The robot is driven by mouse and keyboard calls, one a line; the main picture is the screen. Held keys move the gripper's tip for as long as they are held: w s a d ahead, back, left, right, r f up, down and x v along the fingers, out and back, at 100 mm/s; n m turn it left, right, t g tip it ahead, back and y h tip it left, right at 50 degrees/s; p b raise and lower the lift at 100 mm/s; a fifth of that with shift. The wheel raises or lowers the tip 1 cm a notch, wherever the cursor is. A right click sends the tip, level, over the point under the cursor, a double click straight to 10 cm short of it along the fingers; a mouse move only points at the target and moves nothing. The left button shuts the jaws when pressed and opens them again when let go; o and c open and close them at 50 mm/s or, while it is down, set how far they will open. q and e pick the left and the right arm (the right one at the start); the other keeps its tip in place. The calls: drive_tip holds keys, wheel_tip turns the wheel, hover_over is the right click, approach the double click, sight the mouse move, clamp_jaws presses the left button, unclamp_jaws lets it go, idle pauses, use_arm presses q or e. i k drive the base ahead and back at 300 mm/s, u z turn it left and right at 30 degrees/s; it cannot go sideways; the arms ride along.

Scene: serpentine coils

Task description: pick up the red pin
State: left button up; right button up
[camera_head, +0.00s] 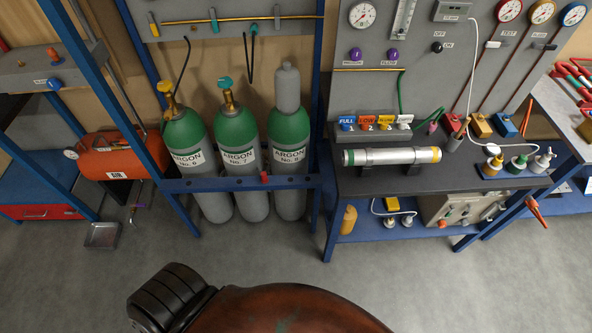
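A small red pin (264,177) stands at the blue rail (215,184) in front of the argon cylinders, roughly below the gap between cylinder No. 7 and cylinder No. 8. It is small here, and I cannot tell how deep it sits in the rail. Neither of my grippers is in view.
Green and grey argon cylinders (238,130) stand behind the rail in a blue frame. A dark bench (440,183) with a silver tube (392,156) is on the right. A red air tank (110,154) is on the left. The grey floor in front is mostly clear.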

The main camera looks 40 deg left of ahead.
sight(265, 179)
drive_tip(key=z, duration=0.1)
drive_tip(key=i, duration=0.85)
drive_tip(key=u, duration=0.7)
drive_tip(key=i, duration=0.6)
drive_tip(key=u, duration=0.5)
